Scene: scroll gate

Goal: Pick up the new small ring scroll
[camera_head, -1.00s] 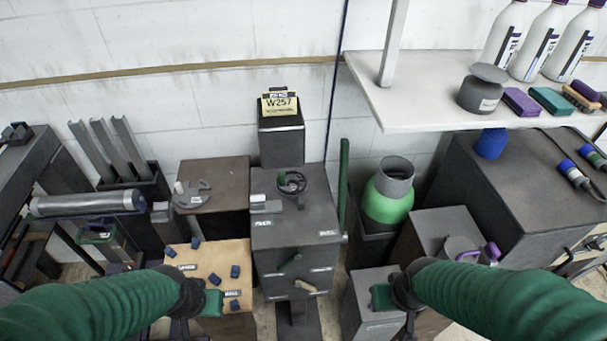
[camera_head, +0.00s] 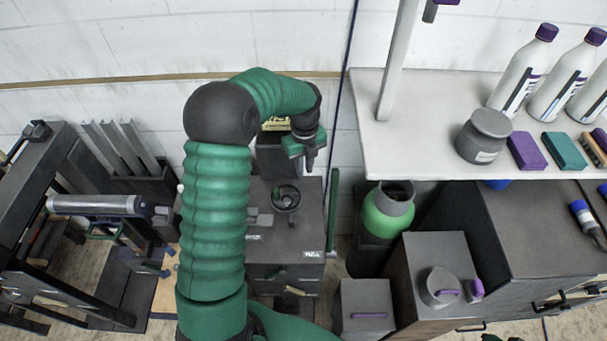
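A dark ring-shaped piece (camera_head: 286,197) lies on top of the grey cabinet (camera_head: 262,222) in the middle. I cannot tell for certain whether it is the new small ring scroll. My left gripper (camera_head: 309,160) points down above and slightly behind this ring in the picture, apart from it. Nothing shows between its fingers, but their gap is too small to judge. My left arm crosses the view and hides the brown box and much of the wooden board. My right gripper does not show clearly; only a green and dark scrap is at the bottom edge.
A small grey block (camera_head: 262,219) sits left of the ring. A yellow sign (camera_head: 276,124) stands behind, partly covered by my arm. A green canister (camera_head: 388,212) stands to the right, below a white shelf (camera_head: 415,150) with bottles and a grey jar (camera_head: 484,137).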

